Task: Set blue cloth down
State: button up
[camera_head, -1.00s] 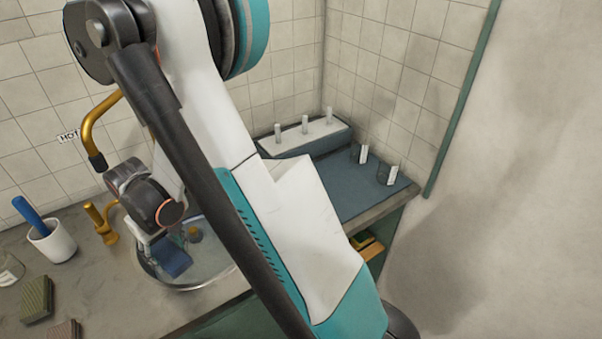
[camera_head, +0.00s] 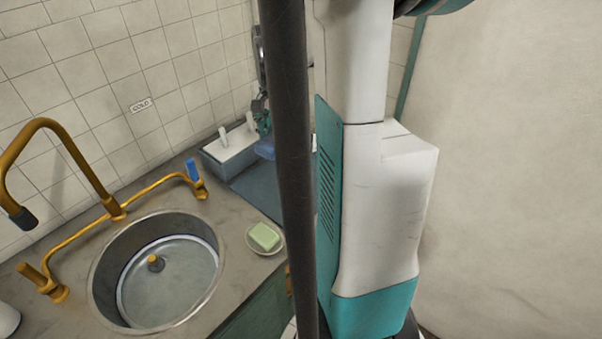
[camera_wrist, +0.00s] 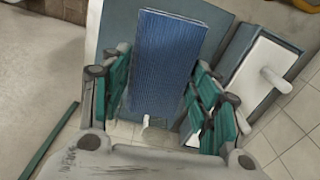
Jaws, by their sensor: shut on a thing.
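The blue cloth (camera_wrist: 162,62) shows large in the wrist view as a ribbed blue slab between the two green fingers. My gripper (camera_wrist: 158,103) is shut on it. In the head view only a small part of the cloth (camera_head: 266,149) shows below my gripper (camera_head: 262,122), just left of my dark arm tube. The cloth appears to be above the blue-grey mat (camera_head: 255,187) at the counter's far end. The head view does not show whether it touches the mat. My arm hides much of that end.
A white-topped box (camera_head: 229,147) with upright pegs stands by the wall; it also shows in the wrist view (camera_wrist: 262,72). A round sink (camera_head: 180,275) with brass taps is at left. Green soap (camera_head: 263,236) sits on a dish. A blue-handled tap (camera_head: 193,171) stands near the box.

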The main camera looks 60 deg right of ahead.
aim_at(289, 191)
jog(key=shift+s+d+r+m, duration=0.45)
jog(key=shift+s+d+m, duration=0.15)
jog(key=shift+s+d, duration=0.25)
notch_tip(289, 191, down, 20)
jog(key=b, duration=0.6)
jog(key=shift+r, duration=0.1)
jog(key=shift+b, duration=0.4)
jog(key=o, duration=0.9)
jog(key=shift+o, duration=0.2)
notch_tip(289, 191, up, 12)
jog(key=p, duration=0.4)
